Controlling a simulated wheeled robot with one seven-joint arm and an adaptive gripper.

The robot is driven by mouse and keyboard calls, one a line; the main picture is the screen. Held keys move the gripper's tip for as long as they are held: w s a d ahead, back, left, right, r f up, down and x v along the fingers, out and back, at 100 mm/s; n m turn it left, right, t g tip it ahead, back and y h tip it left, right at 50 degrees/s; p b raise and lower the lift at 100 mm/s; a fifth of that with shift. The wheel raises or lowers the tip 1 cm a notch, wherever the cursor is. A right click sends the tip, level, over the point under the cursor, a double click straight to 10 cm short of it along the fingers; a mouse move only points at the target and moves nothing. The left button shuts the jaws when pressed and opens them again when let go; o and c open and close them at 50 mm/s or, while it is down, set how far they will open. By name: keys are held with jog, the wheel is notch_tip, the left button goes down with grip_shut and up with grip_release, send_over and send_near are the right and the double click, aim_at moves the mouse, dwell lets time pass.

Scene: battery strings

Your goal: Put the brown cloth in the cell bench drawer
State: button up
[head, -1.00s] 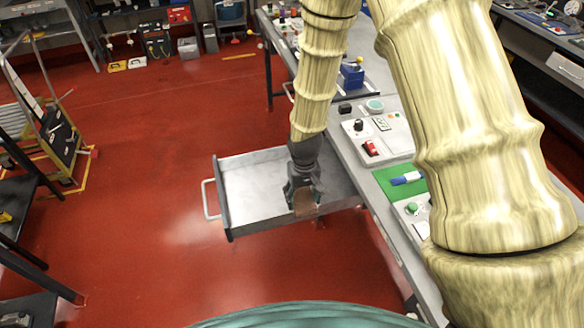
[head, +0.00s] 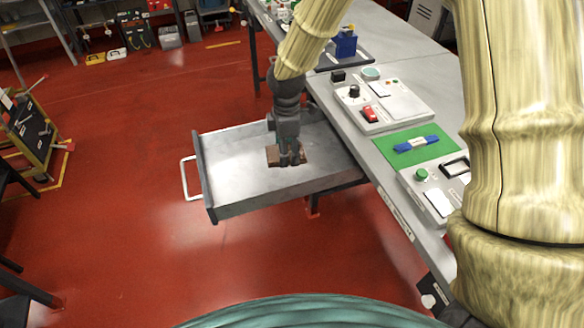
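The brown cloth (head: 272,155) is a small brown piece inside the open cell bench drawer (head: 232,170). It shows on both sides of my gripper's fingers. My gripper (head: 289,161) points down over the drawer, with its fingers close together at the cloth. It appears shut on the cloth, though the fingers hide its middle. I cannot tell whether the cloth touches the drawer floor. The drawer is a grey metal tray pulled out to the left from under the bench, with a pale handle (head: 187,179) on its front.
The bench top (head: 357,147) runs along the drawer's right side. It carries a control panel (head: 385,105), a green mat (head: 440,149) with a blue item, and another panel (head: 422,176). Red floor (head: 120,200) is clear to the left. A stand (head: 35,135) is at far left.

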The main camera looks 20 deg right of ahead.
aim_at(288, 178)
jog(key=shift+w+d+f+n+b, duration=0.15)
jog(key=shift+n+b, duration=0.1)
jog(key=shift+n, duration=0.25)
jog(key=shift+w+r+n+b, duration=0.1)
jog(key=shift+n+b, duration=0.1)
jog(key=shift+n, duration=0.3)
jog(key=shift+f+p, duration=0.6)
jog(key=shift+f, duration=4.3)
jog(key=shift+f, duration=0.1)
jog(key=o, duration=1)
notch_tip(288, 178, up, 12)
jog(key=shift+r+b, duration=0.15)
jog(key=shift+b, duration=0.55)
